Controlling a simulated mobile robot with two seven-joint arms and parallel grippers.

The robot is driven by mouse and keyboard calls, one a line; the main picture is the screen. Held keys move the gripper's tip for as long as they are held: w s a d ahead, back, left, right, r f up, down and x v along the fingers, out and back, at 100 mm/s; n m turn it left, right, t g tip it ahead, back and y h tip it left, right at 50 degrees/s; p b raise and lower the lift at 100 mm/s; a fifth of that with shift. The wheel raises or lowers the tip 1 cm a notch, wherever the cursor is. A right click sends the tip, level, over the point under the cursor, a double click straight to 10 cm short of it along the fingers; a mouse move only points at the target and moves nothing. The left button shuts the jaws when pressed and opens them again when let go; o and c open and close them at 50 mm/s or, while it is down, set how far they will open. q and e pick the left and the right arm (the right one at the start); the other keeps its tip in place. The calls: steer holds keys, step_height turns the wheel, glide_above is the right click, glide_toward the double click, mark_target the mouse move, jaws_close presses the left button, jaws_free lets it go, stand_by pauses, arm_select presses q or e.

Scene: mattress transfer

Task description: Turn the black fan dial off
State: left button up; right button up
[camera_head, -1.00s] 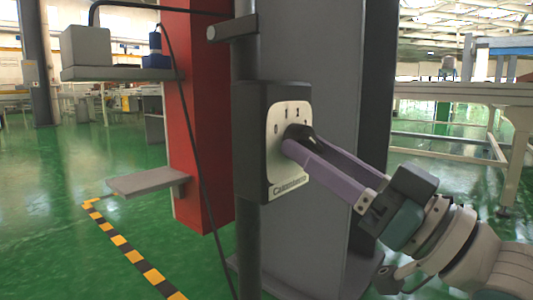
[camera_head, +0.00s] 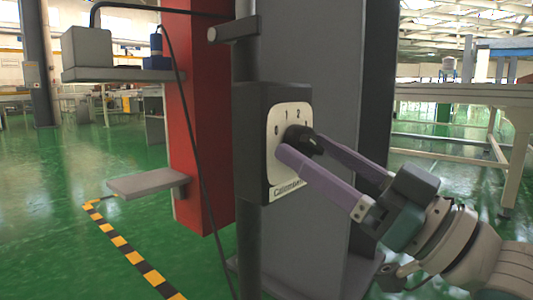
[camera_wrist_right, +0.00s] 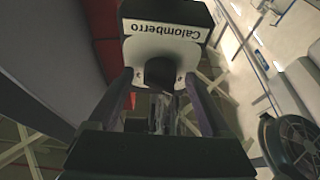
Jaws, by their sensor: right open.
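The black fan dial (camera_head: 303,140) sits on a pale plate marked with 0, 1, 2 and a partly hidden figure, on a dark control box (camera_head: 252,150). The box is fixed to a grey post. My right gripper (camera_head: 302,150) comes in from the lower right. Its two purple fingers are apart, one on each side of the dial. Whether they touch it I cannot tell. In the right wrist view the dial (camera_wrist_right: 160,72) lies between the fingertips, under the upside-down "Calomberro" label. The dial's exact pointing is unclear. My left gripper is not in view.
A red column (camera_head: 200,120) and a hanging black cable stand left of the box. Small grey shelves (camera_head: 148,182) stick out at the left. A wide grey panel (camera_head: 310,60) rises behind the box. Green floor at the left is open.

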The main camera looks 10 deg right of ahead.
steer(key=shift+s+d+f+p, duration=0.1)
steer(key=shift+s+d+p, duration=0.1)
steer(key=shift+s+p, duration=0.1)
steer(key=p+v, duration=0.2)
steer(key=v, duration=0.7)
steer(key=shift+p, duration=0.3)
steer(key=shift+f, duration=0.15)
